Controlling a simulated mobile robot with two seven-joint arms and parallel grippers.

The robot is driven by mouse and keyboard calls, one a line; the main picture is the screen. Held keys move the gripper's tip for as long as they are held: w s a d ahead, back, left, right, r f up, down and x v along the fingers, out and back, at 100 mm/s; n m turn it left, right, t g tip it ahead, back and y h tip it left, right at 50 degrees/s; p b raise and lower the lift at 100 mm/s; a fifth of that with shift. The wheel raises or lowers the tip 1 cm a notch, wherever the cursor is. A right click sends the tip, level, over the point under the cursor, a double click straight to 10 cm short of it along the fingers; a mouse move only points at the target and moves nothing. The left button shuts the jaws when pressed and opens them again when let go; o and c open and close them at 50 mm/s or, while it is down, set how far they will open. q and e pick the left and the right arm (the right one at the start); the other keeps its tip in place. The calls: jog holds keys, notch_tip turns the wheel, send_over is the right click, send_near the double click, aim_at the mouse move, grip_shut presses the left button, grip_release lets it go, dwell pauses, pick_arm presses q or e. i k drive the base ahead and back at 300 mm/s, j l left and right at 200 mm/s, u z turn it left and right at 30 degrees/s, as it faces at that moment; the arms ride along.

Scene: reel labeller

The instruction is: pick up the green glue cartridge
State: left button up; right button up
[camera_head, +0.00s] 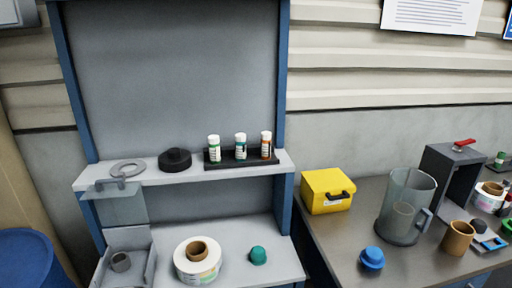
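Three small white-capped cartridges stand upright in a black rack (226,164) on the station's upper shelf. The left cartridge (214,148) has a green label. The middle cartridge (240,147) has a dark teal label, and the right cartridge (266,145) has an orange one. Another white-capped cartridge with green on it (499,158) shows at the far right, small and partly cut off by the frame edge. Neither of my grippers is in view.
A black round knob (174,160) and a grey ring (128,169) lie left of the rack. Below are a label reel (197,261) and a green knob (258,255). A yellow box (327,191), clear jug (406,205) and blue knob (372,258) stand on the right bench.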

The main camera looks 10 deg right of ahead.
aim_at(213, 140)
jog(key=i+j, duration=0.1)
jog(key=j, duration=0.4)
jog(key=i+j, duration=0.1)
jog(key=j, duration=0.4)
jog(key=i+j, duration=0.15)
jog(key=j, duration=0.35)
jog(key=i+j, duration=0.1)
jog(key=j, duration=0.45)
